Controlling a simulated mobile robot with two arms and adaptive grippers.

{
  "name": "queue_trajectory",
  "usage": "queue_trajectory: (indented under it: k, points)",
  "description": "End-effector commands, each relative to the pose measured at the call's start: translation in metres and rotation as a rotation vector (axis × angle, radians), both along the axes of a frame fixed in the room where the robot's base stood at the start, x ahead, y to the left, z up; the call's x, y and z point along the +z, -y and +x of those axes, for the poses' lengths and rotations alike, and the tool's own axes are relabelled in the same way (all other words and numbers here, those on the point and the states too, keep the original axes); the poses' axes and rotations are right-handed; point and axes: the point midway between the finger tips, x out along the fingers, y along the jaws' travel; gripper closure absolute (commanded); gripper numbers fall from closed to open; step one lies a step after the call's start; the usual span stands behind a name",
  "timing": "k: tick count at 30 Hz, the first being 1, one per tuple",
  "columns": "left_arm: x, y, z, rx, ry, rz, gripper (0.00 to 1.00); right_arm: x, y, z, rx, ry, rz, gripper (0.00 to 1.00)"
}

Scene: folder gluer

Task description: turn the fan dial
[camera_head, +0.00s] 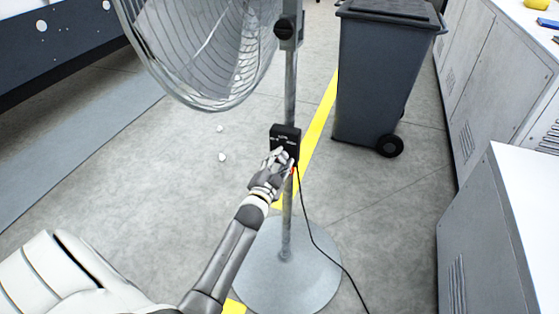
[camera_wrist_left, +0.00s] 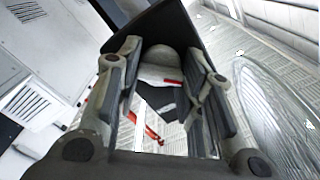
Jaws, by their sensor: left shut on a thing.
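The fan (camera_head: 210,45) stands on a grey pole with a round base (camera_head: 285,275). A small black control box (camera_head: 285,133) is fixed to the pole about halfway up. My left gripper (camera_head: 282,158) is at the lower front of this box and hides the dial in the head view. In the left wrist view the fan dial (camera_wrist_left: 165,57), a rounded grey knob, sits between the two fingers of my left gripper (camera_wrist_left: 163,80), against the dark box. The gripper is shut on it. My right gripper is not in view.
A black cable (camera_head: 318,240) hangs from the box to the floor. A dark wheeled bin (camera_head: 378,80) stands behind the pole to the right. Grey cabinets (camera_head: 490,210) line the right side. A yellow floor line (camera_head: 318,125) runs behind the pole. The floor at left is mostly clear.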

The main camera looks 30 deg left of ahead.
Motion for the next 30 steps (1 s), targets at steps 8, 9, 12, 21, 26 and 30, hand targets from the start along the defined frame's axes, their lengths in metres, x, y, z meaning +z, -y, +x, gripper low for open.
queue_trajectory:
  k: [8,9,12,21,26,30]
  points:
    - [-0.0015,0.0,-0.0004,0.001,0.004,-0.026,0.89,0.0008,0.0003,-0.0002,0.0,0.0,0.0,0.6]
    - [-0.0015,0.0,-0.0004,0.0,0.004,-0.027,0.89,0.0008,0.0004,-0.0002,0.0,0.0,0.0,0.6]
    - [-0.0016,0.0001,-0.0004,0.001,0.003,-0.027,0.89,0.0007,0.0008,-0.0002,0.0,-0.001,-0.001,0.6]
    - [-0.0014,0.0001,-0.0003,0.0,0.003,-0.025,0.44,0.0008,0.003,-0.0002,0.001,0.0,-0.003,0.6]
    - [-0.0008,0.0,-0.0002,0.0,0.004,-0.024,0.43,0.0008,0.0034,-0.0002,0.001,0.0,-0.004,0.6]
    - [-0.0005,0.0001,-0.0002,0.0,0.004,-0.024,0.43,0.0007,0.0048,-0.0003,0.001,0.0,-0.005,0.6]
